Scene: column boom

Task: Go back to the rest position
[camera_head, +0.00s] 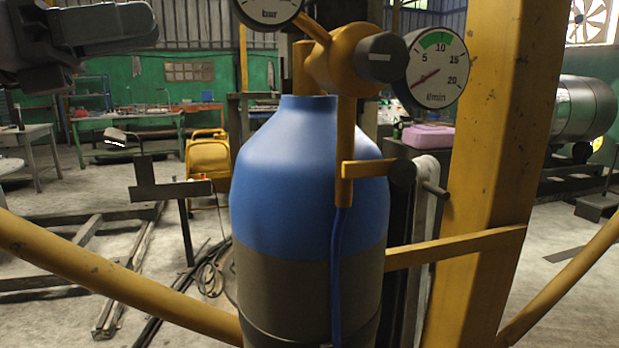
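My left gripper (108,28), dark grey, is at the top left corner, in the air and apart from the cylinder. It is cut by the picture's edge, and its fingers do not show clearly enough to tell open from shut. I see nothing held in it. My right gripper is not in view. A gas cylinder (305,180) with a blue top and dark grey body stands upright in the middle, close in front of me. A brass-yellow regulator (335,65) sits on top, with a round gauge (437,68) at right and another gauge (268,8) partly cut off above.
A yellow column (497,150) stands just right of the cylinder, with yellow bars (110,272) slanting across the lower left and lower right. A blue hose (337,270) hangs down the cylinder. Workbenches (125,115) and a yellow machine (208,160) stand farther back. Metal beams and cables lie on the floor at left.

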